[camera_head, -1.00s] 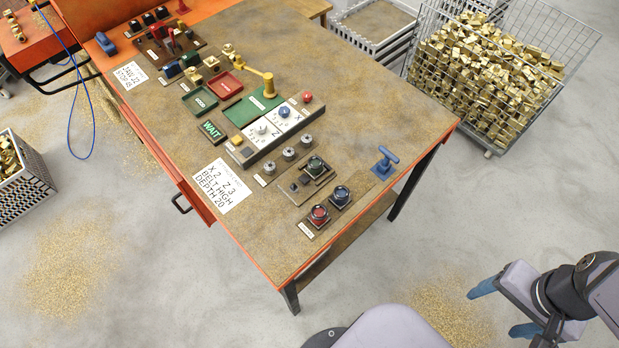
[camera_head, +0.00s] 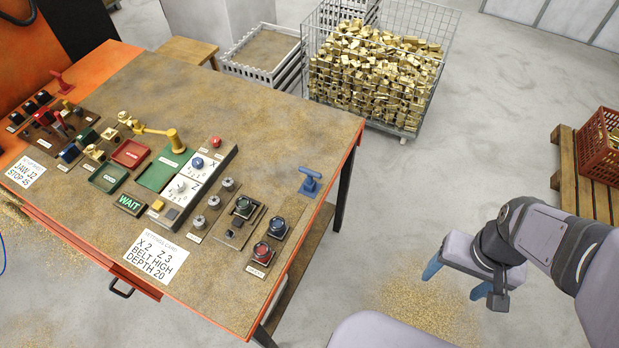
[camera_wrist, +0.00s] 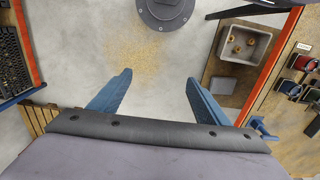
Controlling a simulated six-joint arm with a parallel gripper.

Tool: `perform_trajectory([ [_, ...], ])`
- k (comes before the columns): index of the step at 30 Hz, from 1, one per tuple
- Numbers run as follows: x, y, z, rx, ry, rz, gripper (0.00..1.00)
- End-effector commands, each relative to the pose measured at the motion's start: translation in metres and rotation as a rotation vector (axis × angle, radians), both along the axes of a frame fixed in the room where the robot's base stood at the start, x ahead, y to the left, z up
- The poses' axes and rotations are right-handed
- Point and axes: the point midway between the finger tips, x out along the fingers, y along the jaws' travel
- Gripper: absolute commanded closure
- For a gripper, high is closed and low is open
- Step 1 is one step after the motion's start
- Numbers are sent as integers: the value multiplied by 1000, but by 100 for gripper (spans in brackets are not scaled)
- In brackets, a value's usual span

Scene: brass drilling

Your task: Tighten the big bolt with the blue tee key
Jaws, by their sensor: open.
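The blue tee key (camera_head: 310,181) stands upright at the table's right corner, on a small flat base. It also shows at the right of the wrist view (camera_wrist: 262,128), partly cut off by my gripper's body. Three silver round fittings (camera_head: 213,202) stand in a row on a panel left of the key; I cannot tell which one is the big bolt. My gripper (camera_head: 456,281) is off the table, to the right of and below the key in the picture. In the wrist view its blue fingers (camera_wrist: 158,80) are apart, with nothing between them.
The table (camera_head: 215,265) carries a red and a blue-black knob (camera_head: 262,251), a settings card (camera_head: 156,257), a WAIT sign (camera_head: 130,204) and a yellow crank (camera_head: 174,141). A wire cage of brass parts (camera_head: 375,75) stands behind. Floor between gripper and table is clear.

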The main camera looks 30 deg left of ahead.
Motion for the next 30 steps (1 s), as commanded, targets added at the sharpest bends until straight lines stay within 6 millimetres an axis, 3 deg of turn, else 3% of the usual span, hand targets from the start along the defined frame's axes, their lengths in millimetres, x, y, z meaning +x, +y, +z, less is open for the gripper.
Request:
perform_trajectory([
  [1, 0, 0, 0, 0, 0, 0, 37],
  [5, 5, 2, 2, 0, 0, 17, 68],
  [8, 18, 8, 5, 0, 1, 62, 69],
  [14, 75, 41, 18, 0, 1, 269, 69],
  [21, 154, 124, 24, 0, 5, 634, 69],
  [24, 178, 167, 20, 0, 5, 789, 69],
  [30, 203, 260, 5, 1, 5, 1096, 69],
])
